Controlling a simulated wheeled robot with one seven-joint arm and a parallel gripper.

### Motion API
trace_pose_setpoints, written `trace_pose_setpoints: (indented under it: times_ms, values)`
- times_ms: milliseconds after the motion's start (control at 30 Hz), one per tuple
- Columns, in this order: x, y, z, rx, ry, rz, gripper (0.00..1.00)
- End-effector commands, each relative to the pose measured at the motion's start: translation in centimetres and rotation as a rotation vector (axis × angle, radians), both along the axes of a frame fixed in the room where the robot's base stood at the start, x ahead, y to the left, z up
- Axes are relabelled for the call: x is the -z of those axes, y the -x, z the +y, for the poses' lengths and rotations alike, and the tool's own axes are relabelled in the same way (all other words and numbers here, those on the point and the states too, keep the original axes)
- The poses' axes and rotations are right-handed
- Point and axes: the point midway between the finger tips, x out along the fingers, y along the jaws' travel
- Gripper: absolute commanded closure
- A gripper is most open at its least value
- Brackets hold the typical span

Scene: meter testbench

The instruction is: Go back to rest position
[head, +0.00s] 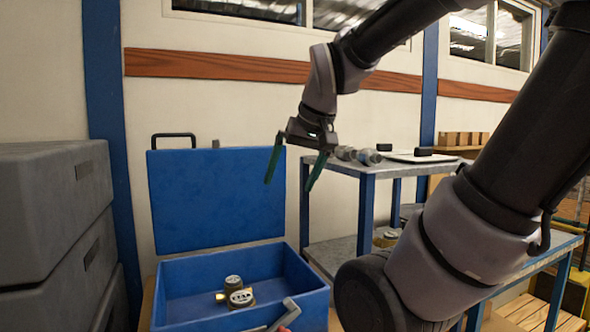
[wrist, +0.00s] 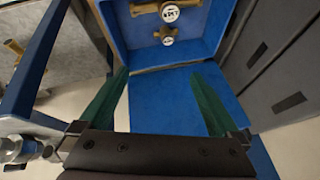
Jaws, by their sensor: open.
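My gripper (head: 295,170) is open and empty, with two green fingers pointing down. In the head view it hangs in the air above and right of the blue box (head: 313,300), in front of its upright lid (head: 215,200). The wrist view shows both fingers of my gripper (wrist: 158,105) spread apart with nothing between them. Brass meters with white dials (head: 240,297) lie inside the box. They also show at the top of the wrist view (wrist: 168,37).
Grey stacked cases (head: 50,200) stand at the left. A grey-topped bench with blue legs (head: 367,215) stands at the right, with small cylindrical parts (head: 368,157) on top. A brass piece (head: 386,238) lies on its lower shelf. The wall is behind.

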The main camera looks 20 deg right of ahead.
Motion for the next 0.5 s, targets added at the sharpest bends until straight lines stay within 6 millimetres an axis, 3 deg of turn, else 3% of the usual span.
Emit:
trace_pose_setpoints:
  times_ms: [200,500]
  values:
    - [-1.8,2.0,0.1,0.13,-0.114,-0.086,0.02]
    - [-1.8,2.1,0.2,0.138,-0.122,-0.09,0.02]
